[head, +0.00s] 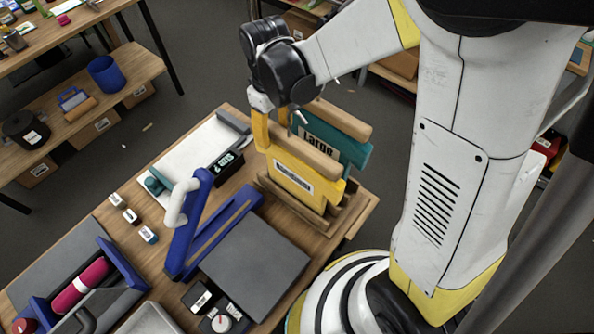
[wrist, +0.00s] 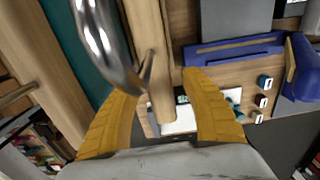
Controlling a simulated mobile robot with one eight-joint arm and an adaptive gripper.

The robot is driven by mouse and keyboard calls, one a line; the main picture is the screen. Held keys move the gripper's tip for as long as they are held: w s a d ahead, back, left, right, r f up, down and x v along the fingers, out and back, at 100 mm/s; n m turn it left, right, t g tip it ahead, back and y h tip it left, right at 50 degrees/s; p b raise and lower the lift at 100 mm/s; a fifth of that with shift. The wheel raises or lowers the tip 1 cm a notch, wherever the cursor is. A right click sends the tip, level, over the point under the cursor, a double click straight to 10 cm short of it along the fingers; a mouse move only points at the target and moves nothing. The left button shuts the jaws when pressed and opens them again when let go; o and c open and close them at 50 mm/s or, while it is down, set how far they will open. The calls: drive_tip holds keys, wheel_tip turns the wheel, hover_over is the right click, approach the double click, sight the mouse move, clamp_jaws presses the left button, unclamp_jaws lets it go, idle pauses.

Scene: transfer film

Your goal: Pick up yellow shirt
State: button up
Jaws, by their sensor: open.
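The yellow shirt (head: 292,187) is a flat, upright yellow panel with a white label, under a wooden hanger-like bar (head: 305,158). It stands in a wooden rack (head: 330,222) at the right end of the table. A teal shirt marked "Large" (head: 350,150) stands just behind it. My gripper (head: 277,135) is open, fingers down, at the left part of the yellow shirt's bar. In the wrist view my yellow fingers (wrist: 157,88) are spread on both sides of a wooden bar (wrist: 150,55). Contact cannot be told. A shiny metal hook (wrist: 108,45) crosses near the left finger.
A blue press with a white handle (head: 185,225) and a grey plate (head: 255,265) stand left of the rack. A white sheet (head: 195,155) and small labelled blocks (head: 130,215) lie further left. A pink roll (head: 82,285) sits front left. Floor shows behind the table.

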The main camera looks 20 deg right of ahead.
drive_tip(key=shift+f, duration=0.1)
idle(0.3)
clamp_jaws()
